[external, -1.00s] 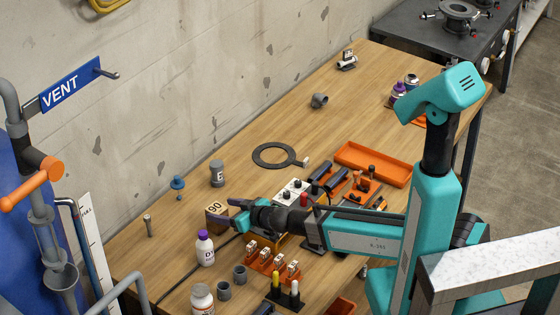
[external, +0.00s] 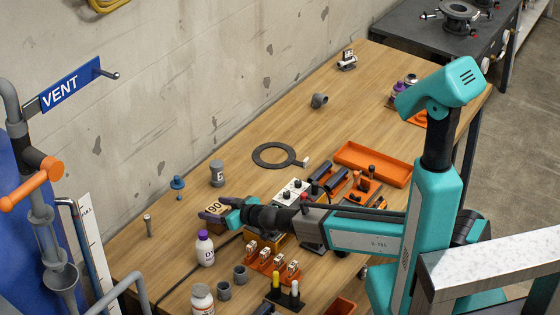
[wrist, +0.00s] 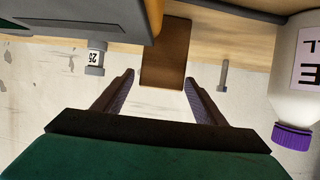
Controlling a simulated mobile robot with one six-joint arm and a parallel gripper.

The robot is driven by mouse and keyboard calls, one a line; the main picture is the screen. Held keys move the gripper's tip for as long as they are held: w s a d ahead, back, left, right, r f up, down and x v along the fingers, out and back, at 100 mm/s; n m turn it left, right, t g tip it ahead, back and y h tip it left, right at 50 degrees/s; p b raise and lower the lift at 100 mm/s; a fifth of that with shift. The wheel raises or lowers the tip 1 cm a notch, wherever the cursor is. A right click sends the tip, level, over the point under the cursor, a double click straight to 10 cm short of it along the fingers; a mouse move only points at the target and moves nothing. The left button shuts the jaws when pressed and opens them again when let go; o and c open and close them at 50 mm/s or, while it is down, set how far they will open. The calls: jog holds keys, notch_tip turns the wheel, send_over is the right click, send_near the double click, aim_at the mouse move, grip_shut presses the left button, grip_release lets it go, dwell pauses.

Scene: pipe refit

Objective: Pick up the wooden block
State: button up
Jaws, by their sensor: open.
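The wooden block (external: 214,207), brown with a pale top marked "90", stands on the workbench (external: 330,135) near its left end. In the wrist view the block (wrist: 166,50) shows a plain brown face at the upper middle, between the fingertip lines. My gripper (external: 213,210) is open with its fingers beside the block in the external view. In the wrist view my gripper (wrist: 159,80) has one finger on each side of the block, with a gap visible at the left finger. My fingers partly hide the block externally.
A white bottle with a purple cap (external: 205,250) stands close in front of the block.

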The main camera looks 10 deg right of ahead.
jog(key=c, duration=1.2)
jog(key=shift+r, duration=0.1)
jog(key=shift+r+p, duration=1)
jog(key=shift+r, duration=3.9)
